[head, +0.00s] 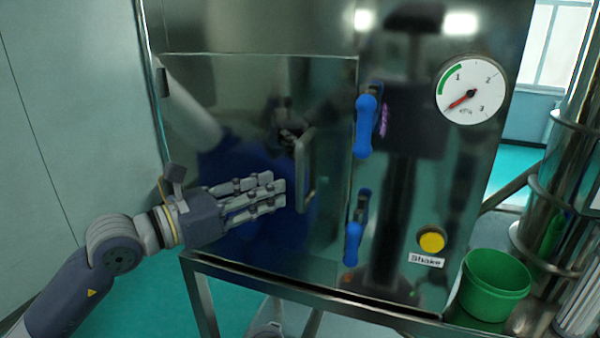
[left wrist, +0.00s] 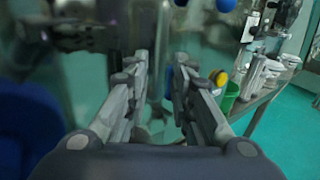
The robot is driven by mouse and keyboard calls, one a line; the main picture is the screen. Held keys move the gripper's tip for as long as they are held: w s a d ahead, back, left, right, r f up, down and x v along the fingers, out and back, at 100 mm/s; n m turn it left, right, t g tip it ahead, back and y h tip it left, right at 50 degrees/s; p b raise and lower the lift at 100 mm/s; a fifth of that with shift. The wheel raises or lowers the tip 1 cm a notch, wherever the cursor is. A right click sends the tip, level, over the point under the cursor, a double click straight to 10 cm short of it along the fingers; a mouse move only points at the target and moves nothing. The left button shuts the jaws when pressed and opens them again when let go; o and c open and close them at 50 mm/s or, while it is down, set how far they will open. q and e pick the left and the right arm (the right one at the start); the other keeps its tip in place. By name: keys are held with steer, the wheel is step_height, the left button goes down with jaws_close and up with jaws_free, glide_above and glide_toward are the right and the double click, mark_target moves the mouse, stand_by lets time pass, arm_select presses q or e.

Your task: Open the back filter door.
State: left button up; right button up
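The filter door (head: 230,110) is a shiny steel panel, closed flush in the cabinet front, with a vertical bar handle (head: 307,175) near its right edge. To its right are two blue latches, an upper one (head: 365,125) and a lower one (head: 354,238), both with grips pointing down. My left gripper (head: 284,195) is in front of the door, its fingertips just left of the handle in the head view. In the left wrist view its fingers (left wrist: 160,85) are spread apart. I cannot tell whether they touch the handle. My right gripper is not in view.
A pressure gauge (head: 470,90) and a yellow Shake button (head: 431,239) are on the cabinet's right side. A green bucket (head: 494,285) stands at lower right near steel cylinders. Reflections on the steel confuse depth. The floor at left is clear.

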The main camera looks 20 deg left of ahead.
arm_select(q)
steer(key=p, duration=0.3)
glide_above(300, 207)
steer(key=shift+w+a, duration=0.1)
steer(key=shift+w, duration=0.4)
jaws_close()
